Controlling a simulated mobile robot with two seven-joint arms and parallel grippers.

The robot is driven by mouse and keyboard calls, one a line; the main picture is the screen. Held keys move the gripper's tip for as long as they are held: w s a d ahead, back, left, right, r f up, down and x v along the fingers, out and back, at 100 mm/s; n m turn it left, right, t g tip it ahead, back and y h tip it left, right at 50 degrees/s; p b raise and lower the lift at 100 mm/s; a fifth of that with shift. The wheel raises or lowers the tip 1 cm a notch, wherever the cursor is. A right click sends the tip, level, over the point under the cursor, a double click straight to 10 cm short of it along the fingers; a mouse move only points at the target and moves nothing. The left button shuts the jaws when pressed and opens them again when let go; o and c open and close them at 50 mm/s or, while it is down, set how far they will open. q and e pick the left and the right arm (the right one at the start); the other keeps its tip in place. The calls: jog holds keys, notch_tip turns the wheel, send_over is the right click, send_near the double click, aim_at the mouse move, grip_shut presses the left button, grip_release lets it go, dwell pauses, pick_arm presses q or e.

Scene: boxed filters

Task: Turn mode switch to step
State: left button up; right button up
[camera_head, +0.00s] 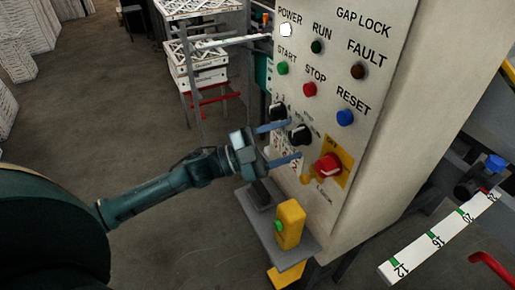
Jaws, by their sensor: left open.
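The control panel (330,20) is a cream cabinet face with lamps, buttons and knobs. Two black rotary knobs sit below the START and STOP buttons: an upper left one (278,111) and a lower right one (300,134). Their small labels are too blurred to read, so I cannot tell which is the mode switch or where it points. My left gripper (293,140) is open in front of the panel, one finger above and one below the level of the lower right knob. I cannot tell whether the fingers touch it. My right gripper is not in view.
A red rotary switch (328,166) on a yellow plate sits right of the lower finger. A yellow box with a green button (290,222) stands on a grey shelf (262,228) below. A rack with white boxed filters (200,78) stands behind. Open floor lies left.

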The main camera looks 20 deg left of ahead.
pick_arm(q)
jog(key=b+v, duration=0.2)
jog(key=v, duration=1)
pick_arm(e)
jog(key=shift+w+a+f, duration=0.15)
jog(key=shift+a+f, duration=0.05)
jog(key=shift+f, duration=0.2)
pick_arm(q)
jog(key=shift+d, duration=0.1)
jog(key=s+d+f+n+g+y+p, duration=0.1)
jog(key=s+d+f+n+y+p, duration=0.2)
jog(key=s+d+f+n+y, duration=0.2)
jog(key=s+d+f+n+y+p, duration=0.3)
jog(key=s+d+f+n+y, duration=0.2)
jog(key=f+n+y, duration=0.3)
notch_tip(320, 180, down, 4)
jog(key=s+n, duration=0.1)
jog(key=n, duration=0.3)
jog(key=shift+s+g+y, duration=0.25)
jog(key=shift+g+y, duration=0.15)
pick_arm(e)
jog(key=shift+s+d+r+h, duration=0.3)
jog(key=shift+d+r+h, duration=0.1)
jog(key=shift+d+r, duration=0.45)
